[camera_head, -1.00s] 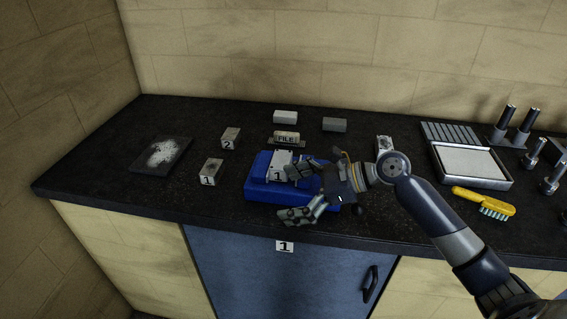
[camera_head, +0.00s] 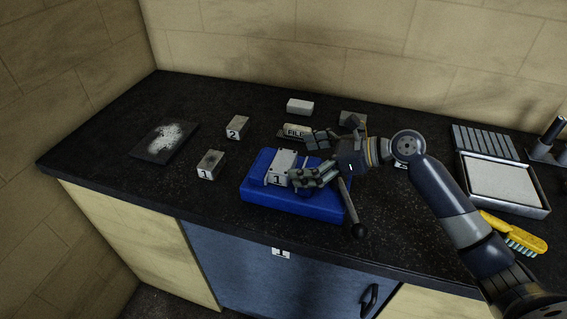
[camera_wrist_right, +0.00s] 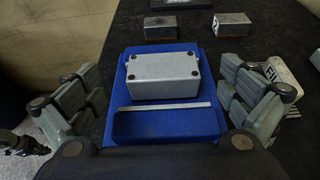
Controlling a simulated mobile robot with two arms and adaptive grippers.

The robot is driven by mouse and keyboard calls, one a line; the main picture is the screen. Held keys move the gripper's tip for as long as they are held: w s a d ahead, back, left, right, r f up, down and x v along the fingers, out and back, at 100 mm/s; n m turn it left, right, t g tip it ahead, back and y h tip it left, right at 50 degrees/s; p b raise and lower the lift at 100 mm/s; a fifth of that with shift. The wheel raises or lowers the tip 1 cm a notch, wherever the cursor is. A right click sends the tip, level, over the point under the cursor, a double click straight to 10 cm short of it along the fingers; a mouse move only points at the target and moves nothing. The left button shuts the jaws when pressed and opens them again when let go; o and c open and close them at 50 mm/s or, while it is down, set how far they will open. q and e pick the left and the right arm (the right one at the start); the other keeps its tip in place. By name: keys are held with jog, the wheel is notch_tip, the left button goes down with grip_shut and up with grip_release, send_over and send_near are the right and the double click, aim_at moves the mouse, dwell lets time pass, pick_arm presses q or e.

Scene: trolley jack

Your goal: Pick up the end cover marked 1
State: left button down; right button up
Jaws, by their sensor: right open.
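A light grey block with dark round spots at its top corners and a 1 label, seemingly the end cover (camera_head: 283,165), sits on a blue vise-like base (camera_head: 300,203). In the right wrist view the grey block (camera_wrist_right: 163,80) lies ahead on the blue base (camera_wrist_right: 165,125). Another block marked 1 (camera_head: 210,163) stands on the counter to the left. My right gripper (camera_head: 310,158) is open and empty at the block's right side. In the wrist view its fingers are spread to the left and right, apart from the block.
A block marked 2 (camera_head: 237,127), a FILE-labelled piece (camera_head: 295,131) and a white block (camera_head: 300,106) stand on the counter. A dark plate with white powder (camera_head: 166,141) lies left. A tray (camera_head: 503,183) and yellow brush (camera_head: 515,235) are right. A dark lever (camera_head: 352,212) sticks out from the base.

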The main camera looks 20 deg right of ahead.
aim_at(286, 161)
jog(key=shift+w+a+f, duration=0.1)
jog(key=shift+w+a, duration=0.1)
jog(key=shift+a, duration=0.05)
jog(key=shift+w+a+f, duration=0.15)
jog(key=shift+w+a, duration=0.05)
jog(key=p+x, duration=0.1)
jog(key=x, duration=0.3)
jog(key=shift+w+f+p, duration=0.1)
jog(key=shift+f+p, duration=0.15)
jog(key=shift+p, duration=0.15)
pick_arm(q)
jog(key=shift+w+d+r, duration=0.2)
jog(key=shift+d+r, duration=0.1)
jog(key=shift+r, duration=0.2)
jog(key=shift+w+d+r, duration=0.15)
jog(key=shift+d+r, duration=0.1)
jog(key=shift+r, duration=0.2)
pick_arm(e)
jog(key=shift+f, duration=0.1)
jog(key=shift+d, duration=0.1)
jog(key=c, duration=1.6)
pick_arm(q)
jog(key=shift+s+a, duration=0.25)
jog(key=shift+a, duration=0.05)
